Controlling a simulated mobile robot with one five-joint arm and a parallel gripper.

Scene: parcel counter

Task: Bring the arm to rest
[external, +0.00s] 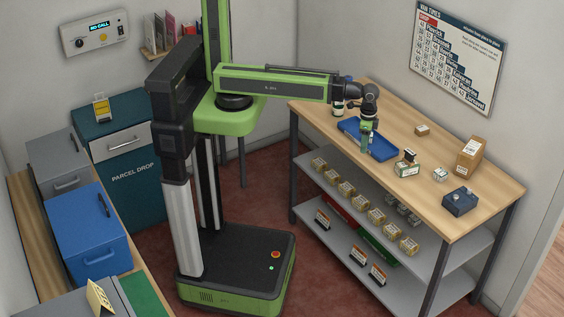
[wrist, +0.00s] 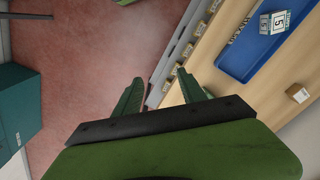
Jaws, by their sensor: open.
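My gripper (external: 368,153) is at the end of my outstretched arm, near the front edge of the wooden counter (external: 480,185) and beside or over the blue tray (external: 385,148). In the wrist view its two green fingers (wrist: 160,85) stand apart, with nothing between them. Beyond them show the red floor, the shelf edge and the counter. The blue tray (wrist: 235,45) also shows in the wrist view, with a white and green block marked 5 (wrist: 279,22) at its upper end.
On the counter stand a small carton (external: 422,130), a green-and-white box (external: 407,168), a tall brown carton (external: 469,157) and a dark blue box (external: 460,201). Shelves with several small boxes lie below. Red floor (external: 330,270) is clear between my base and the shelves.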

